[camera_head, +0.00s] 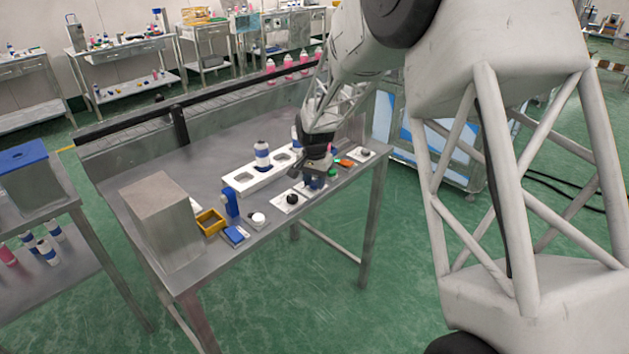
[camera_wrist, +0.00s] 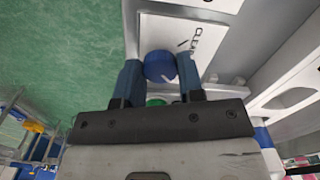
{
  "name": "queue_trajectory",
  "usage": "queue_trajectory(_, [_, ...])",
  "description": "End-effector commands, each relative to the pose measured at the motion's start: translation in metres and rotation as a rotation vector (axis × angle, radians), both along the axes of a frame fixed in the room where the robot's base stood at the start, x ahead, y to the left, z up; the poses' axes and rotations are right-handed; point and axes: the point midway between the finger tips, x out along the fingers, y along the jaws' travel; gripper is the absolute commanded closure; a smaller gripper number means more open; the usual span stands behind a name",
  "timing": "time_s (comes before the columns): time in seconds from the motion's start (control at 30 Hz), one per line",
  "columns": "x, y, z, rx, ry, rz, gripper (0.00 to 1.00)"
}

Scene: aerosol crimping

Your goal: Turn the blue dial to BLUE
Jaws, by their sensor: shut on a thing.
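The blue dial (camera_wrist: 160,66) sits on a white plate (camera_wrist: 205,36) in the wrist view. The plate carries the word CLEAR and a short dark line near the dial. My gripper (camera_wrist: 159,63) has one blue finger on each side of the dial and is shut on it. In the head view my gripper (camera_head: 315,170) is low over the front of the table, with the blue dial (camera_head: 316,184) partly hidden beneath it. No BLUE label can be read, and I cannot tell where the dial points.
A black knob (camera_head: 292,198) on a white plate is just left of my gripper. A green button (camera_head: 332,172), an orange item (camera_head: 346,162) and another dark knob (camera_head: 365,153) are to the right. A white holder (camera_head: 240,182) with a bottle (camera_head: 262,154) stands behind.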

Motion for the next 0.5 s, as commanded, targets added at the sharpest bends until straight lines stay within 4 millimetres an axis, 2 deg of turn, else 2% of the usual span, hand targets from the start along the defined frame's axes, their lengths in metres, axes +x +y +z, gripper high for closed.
queue_trajectory(0.03, [0.0004,0.0000,0.0010,0.000,-0.001,0.000,0.88])
queue_trajectory(0.07, [0.0004,0.0000,0.0010,0.000,-0.001,0.000,0.62])
queue_trajectory(0.2, [0.0003,0.0000,0.0007,0.000,-0.001,0.000,0.40])
queue_trajectory(0.5, [0.0002,0.0000,0.0008,0.000,-0.001,0.001,0.39])
